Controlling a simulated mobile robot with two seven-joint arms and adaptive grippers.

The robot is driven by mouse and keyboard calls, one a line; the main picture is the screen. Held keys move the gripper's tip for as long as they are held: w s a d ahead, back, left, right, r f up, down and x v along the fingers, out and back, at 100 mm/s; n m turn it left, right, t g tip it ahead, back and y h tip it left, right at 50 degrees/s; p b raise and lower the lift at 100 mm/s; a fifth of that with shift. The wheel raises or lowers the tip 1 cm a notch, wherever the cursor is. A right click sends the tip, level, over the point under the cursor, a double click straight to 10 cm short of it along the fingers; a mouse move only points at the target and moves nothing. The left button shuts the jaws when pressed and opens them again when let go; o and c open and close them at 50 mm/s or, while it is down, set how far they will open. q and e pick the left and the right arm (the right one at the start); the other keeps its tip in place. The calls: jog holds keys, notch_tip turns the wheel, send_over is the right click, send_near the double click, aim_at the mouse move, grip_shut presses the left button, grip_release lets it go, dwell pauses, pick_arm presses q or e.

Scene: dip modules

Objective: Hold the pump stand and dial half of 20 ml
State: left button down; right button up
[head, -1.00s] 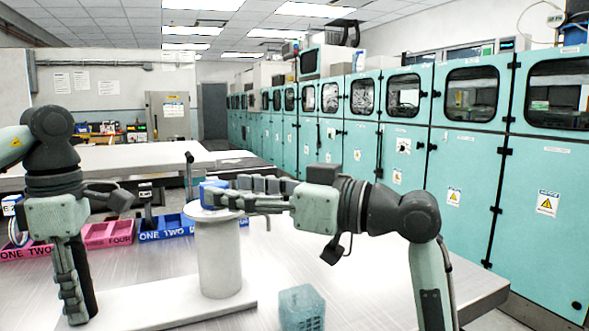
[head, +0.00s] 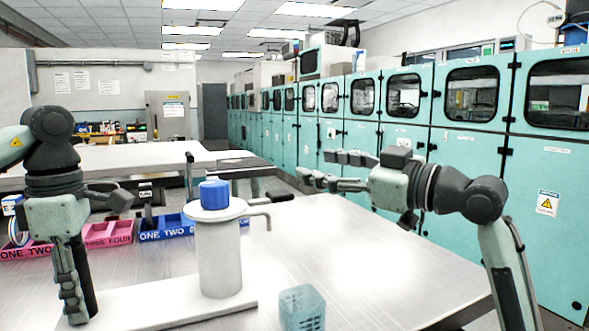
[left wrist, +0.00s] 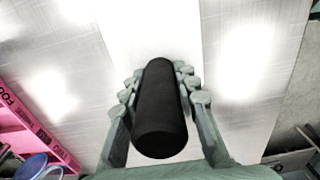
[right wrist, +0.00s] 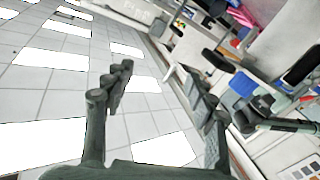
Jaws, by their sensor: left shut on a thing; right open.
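The pump stand has a long white base plate (head: 150,305) and an upright white cylinder (head: 219,262) with a spout on its right side. A blue dial (head: 214,194) sits on the round white top. My left gripper (head: 74,300) points down at the left end of the base. In the left wrist view it is shut around the stand's black post (left wrist: 160,115), one finger along each side. My right gripper (head: 322,166) is open and empty, to the right of the dial and apart from it; its spread fingers also show in the right wrist view (right wrist: 158,80).
Pink bins (head: 108,234) and blue bins (head: 165,229) stand behind the pump at the left. A teal perforated cup (head: 301,308) is on the table to the right of the base. The metal table (head: 350,245) is clear at right.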

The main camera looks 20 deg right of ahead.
aim_at(68, 244)
jog(key=w+d+f+h, duration=0.1)
jog(key=w+d+h, duration=0.1)
jog(key=d, duration=0.4)
jog(key=w+d+f+m+h, duration=0.1)
jog(key=w+d+h, duration=0.1)
jog(key=d, duration=0.4)
jog(key=shift+d+f+m+t+h, duration=0.15)
jog(key=shift+f+m+t+h, duration=0.2)
jog(key=shift+h, duration=0.35)
jog(key=shift+r, duration=0.1)
pick_arm(q)
jog(key=c, duration=1.1)
grip_release()
jog(key=shift+o, duration=0.2)
jog(key=shift+r, duration=0.1)
jog(key=shift+r, duration=3.65)
jog(key=shift+r, duration=0.1)
jog(key=shift+r, duration=4.4)
